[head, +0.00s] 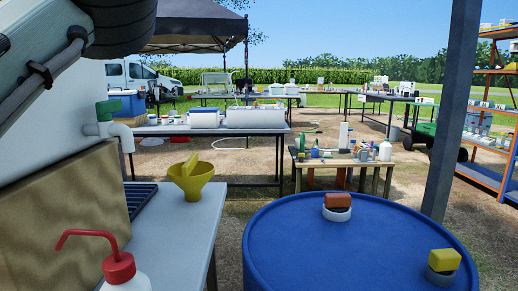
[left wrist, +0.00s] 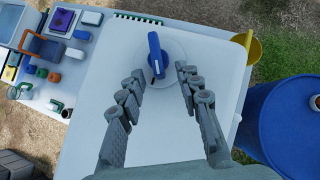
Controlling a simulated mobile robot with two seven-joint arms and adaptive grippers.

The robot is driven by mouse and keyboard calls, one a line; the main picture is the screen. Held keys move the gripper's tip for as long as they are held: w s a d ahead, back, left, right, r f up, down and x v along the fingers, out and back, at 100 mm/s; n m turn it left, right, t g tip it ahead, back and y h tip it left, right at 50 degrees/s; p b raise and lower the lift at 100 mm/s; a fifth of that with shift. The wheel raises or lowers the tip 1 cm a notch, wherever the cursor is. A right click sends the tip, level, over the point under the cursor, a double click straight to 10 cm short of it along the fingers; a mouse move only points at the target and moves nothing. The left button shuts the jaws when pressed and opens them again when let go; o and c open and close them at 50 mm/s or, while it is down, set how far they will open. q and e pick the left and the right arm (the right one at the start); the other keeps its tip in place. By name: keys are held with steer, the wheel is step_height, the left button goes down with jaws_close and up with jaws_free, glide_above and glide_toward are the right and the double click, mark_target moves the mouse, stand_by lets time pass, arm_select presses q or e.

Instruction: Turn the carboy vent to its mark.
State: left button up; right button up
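The carboy vent (left wrist: 154,50) is a blue lever-like handle on a pale round disc (left wrist: 176,71). It sits on the white top of the carboy (left wrist: 110,142) in the left wrist view. My left gripper (left wrist: 158,70) is open above it, with the two fingers on either side of the handle's lower end and apart from it. A mark cannot be made out clearly. In the head view the white carboy side (head: 52,117) with a green-handled tap (head: 106,110) fills the left; the vent is out of that view. My left arm crosses the upper left corner. My right gripper is not in view.
A yellow funnel (head: 198,184) stands on the pale bench (head: 172,235), with a red-topped wash bottle (head: 120,270) in front. A blue drum (head: 345,245) at the right bears small orange and yellow blocks on round holders. Several equipment tables stand behind.

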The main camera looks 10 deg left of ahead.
arm_select(q)
jaws_close()
steer(key=n+p, duration=0.1)
steer(key=n+g+y+p, duration=0.1)
steer(key=p, duration=0.1)
steer(key=w+d+n+g+y+p, duration=0.1)
steer(key=n, duration=0.1)
steer(key=shift+r, duration=0.25)
steer(key=shift+w+d+f+n+g+y, duration=0.15)
steer(key=shift+n+g, duration=0.1)
steer(key=shift+n, duration=0.15)
steer(key=shift+w+f+n+g+y, duration=0.15)
steer(key=shift+n+g, duration=0.1)
steer(key=shift+n, duration=0.15)
steer(key=shift+s, duration=0.1)
steer(key=n+g, duration=0.1)
steer(key=n, duration=0.1)
steer(key=w+n+g+y, duration=0.1)
steer(key=n, duration=0.1)
steer(key=shift+w+d+r+g, duration=0.1)
steer(key=shift+w+g, duration=0.05)
steer(key=shift+g, duration=0.15)
steer(key=shift+w+d+n+g, duration=0.15)
steer(key=shift+w+n+g, duration=0.15)
steer(key=shift+n+g, duration=0.55)
